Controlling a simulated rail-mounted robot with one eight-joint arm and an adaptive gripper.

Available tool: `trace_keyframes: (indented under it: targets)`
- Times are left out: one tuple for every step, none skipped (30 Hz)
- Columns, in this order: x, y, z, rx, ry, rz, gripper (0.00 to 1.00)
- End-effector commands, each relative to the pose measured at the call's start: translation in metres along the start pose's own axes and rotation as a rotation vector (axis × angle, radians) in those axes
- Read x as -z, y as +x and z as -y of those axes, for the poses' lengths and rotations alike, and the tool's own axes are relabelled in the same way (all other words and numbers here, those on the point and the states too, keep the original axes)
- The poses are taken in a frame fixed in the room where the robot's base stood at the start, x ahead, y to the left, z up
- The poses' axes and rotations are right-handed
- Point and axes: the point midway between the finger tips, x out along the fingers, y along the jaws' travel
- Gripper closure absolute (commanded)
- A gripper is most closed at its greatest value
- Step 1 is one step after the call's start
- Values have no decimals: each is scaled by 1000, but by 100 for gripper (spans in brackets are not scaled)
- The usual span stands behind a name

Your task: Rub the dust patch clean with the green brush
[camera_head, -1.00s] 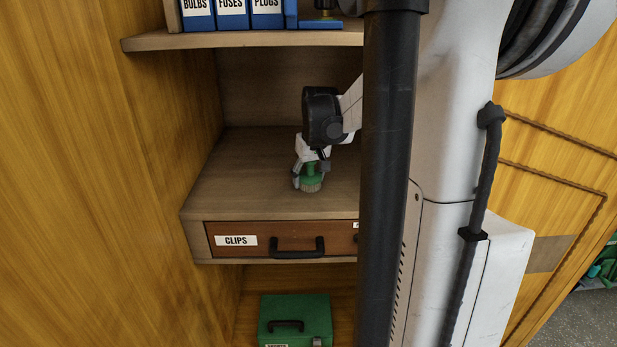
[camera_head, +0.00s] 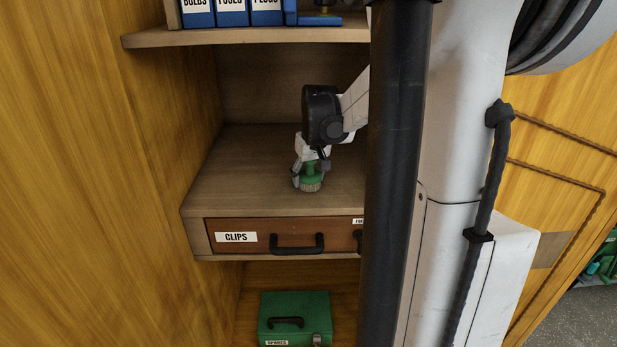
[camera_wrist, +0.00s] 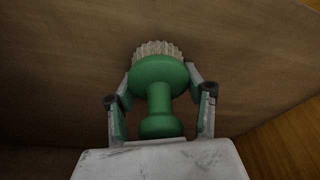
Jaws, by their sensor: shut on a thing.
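The green brush (camera_head: 311,173) is in my gripper (camera_head: 310,169), low over the wooden shelf top (camera_head: 235,185) above the drawers. Its pale bristles point down; whether they touch the shelf cannot be told. In the wrist view the green brush (camera_wrist: 159,78) stands between the two fingers of my gripper (camera_wrist: 160,90), with the pale bristles at its far end. My gripper is shut on the brush. I cannot make out a dust patch in either view; it may be hidden by the brush, my arm or my column.
A drawer (camera_head: 265,238) labelled CLIPS lies below the shelf top, with a black handle. A green box (camera_head: 296,318) stands underneath. An upper shelf (camera_head: 245,38) holds blue labelled boxes (camera_head: 232,12). A wooden wall (camera_head: 90,180) bounds the left. The shelf top left of my gripper is clear.

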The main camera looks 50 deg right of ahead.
Motion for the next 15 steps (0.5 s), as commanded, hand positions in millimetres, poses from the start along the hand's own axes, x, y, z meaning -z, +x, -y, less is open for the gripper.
trace_keyframes:
  targets:
    - [4,2,-2,-2,1,-3,83]
    - [5,2,-2,-2,1,-4,83]
    - [7,2,-3,-2,1,-4,83]
    - [8,2,-4,-3,1,-4,83]
    - [9,2,-4,-3,1,-5,83]
    - [10,2,-5,-3,1,-5,83]
    - [11,2,-5,-3,1,-5,83]
    - [12,2,-5,-3,1,-5,83]
    - [12,2,-5,-3,1,-5,83]
    - [12,2,-5,-3,1,-5,83]
    - [12,2,-5,-3,1,-5,83]
    - [12,2,-5,-3,1,-6,83]
    - [12,2,-5,-3,1,-6,83]
    - [12,2,-5,-3,1,-6,83]
    - [12,2,-5,-3,1,-6,83]
